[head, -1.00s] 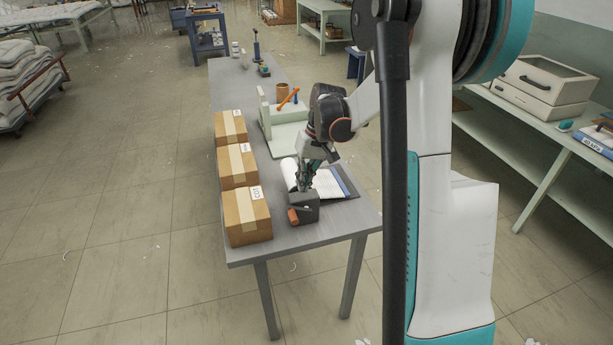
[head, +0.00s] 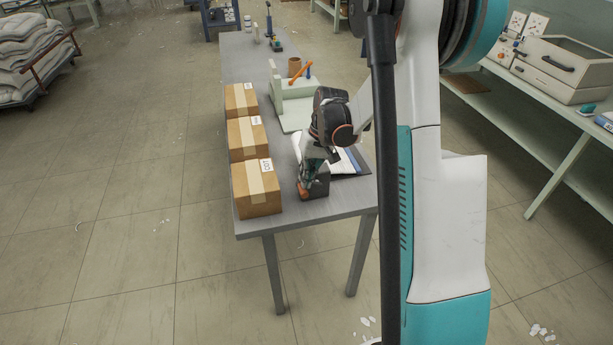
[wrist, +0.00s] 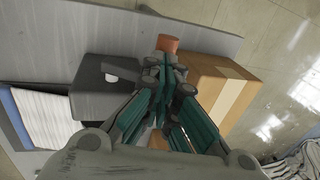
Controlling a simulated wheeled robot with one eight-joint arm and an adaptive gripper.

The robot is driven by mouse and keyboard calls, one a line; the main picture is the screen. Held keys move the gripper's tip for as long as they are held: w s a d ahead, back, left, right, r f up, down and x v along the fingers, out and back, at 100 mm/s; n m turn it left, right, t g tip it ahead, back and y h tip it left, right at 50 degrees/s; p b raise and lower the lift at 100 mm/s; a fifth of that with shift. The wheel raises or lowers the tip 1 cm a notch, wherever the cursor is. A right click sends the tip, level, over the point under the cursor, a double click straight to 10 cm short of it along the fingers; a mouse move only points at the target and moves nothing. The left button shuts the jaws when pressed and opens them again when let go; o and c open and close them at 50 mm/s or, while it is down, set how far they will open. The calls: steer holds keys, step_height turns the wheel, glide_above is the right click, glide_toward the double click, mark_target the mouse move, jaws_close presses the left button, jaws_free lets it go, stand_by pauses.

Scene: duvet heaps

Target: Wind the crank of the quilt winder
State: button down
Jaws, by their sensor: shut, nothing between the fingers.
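The quilt winder seems to be the dark grey block (head: 320,188) near the front end of the grey table, with a striped white sheet (head: 343,162) beside it. An orange cylindrical grip (wrist: 167,43), apparently the crank's handle, shows just beyond my fingertips in the wrist view. The block (wrist: 103,88) lies left of the fingers there. My gripper (head: 303,190) points down at the block's left side, its fingers closed together with nothing between them. In the wrist view my gripper (wrist: 163,68) is close to the orange grip; I cannot tell whether they touch. My gripper mostly hides the crank in the head view.
Three cardboard boxes (head: 248,140) line the table's left edge, the nearest (wrist: 215,88) close to my gripper. A pale green stand (head: 290,108) with an orange lever (head: 301,72) stands farther back. The table's front end (head: 300,222) is bare.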

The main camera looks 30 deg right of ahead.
steer(key=shift+a, duration=0.1)
steer(key=shift+a+f+h, duration=0.15)
steer(key=shift+h, duration=0.15)
steer(key=shift+w+a, duration=0.1)
